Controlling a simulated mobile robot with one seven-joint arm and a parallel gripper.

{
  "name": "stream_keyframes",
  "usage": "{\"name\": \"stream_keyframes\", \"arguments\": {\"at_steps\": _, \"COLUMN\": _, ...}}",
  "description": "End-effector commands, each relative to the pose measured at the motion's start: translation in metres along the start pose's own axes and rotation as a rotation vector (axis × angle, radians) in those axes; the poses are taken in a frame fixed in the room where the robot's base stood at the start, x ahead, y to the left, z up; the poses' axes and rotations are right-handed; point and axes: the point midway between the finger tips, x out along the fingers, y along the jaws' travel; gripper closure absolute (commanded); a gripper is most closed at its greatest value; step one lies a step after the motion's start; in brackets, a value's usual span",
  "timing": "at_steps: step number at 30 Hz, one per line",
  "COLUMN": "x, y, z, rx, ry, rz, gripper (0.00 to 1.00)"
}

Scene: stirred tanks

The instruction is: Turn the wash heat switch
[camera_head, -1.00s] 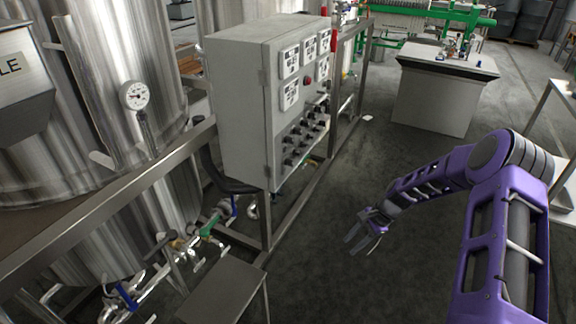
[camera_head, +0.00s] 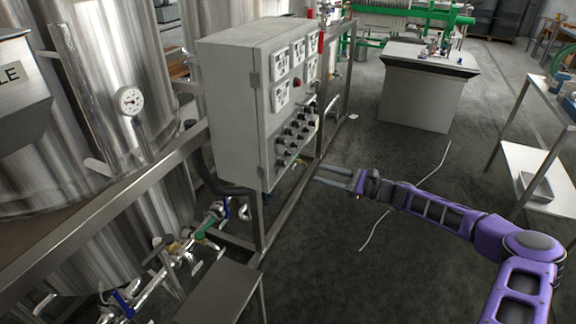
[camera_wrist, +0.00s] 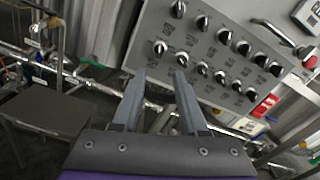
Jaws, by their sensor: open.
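A grey control cabinet (camera_head: 232,112) stands on a metal frame left of my gripper in the head view. Its front face carries rows of black rotary switches (camera_head: 297,130) below several white gauges. The switches also show in the wrist view (camera_wrist: 203,69), with labels too small to read, so I cannot tell which one is the wash heat switch. My gripper (camera_head: 330,176) is open and empty, with its fingers pointing left toward the lower part of the panel. In the wrist view its fingertips (camera_wrist: 160,78) lie just below the lower left switches, apart from them as far as I can tell.
A steel frame post (camera_head: 337,85) stands right of the cabinet. Pipes and valves (camera_head: 205,228) and a small metal table (camera_head: 222,292) are at lower left. A white-topped bench (camera_head: 425,90) is behind.

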Motion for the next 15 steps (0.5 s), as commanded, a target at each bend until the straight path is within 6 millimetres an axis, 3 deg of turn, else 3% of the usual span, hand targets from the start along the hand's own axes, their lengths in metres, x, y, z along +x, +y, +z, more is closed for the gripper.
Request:
{"name": "stream_keyframes", "arguments": {"at_steps": 9, "x": 0.072, "y": 0.002, "z": -0.001, "rx": 0.000, "ry": 0.000, "rz": 0.004, "gripper": 0.57}}
{"name": "stream_keyframes", "arguments": {"at_steps": 15, "x": 0.104, "y": 0.002, "z": -0.001, "rx": -0.001, "ry": 0.001, "rz": 0.004, "gripper": 0.57}}
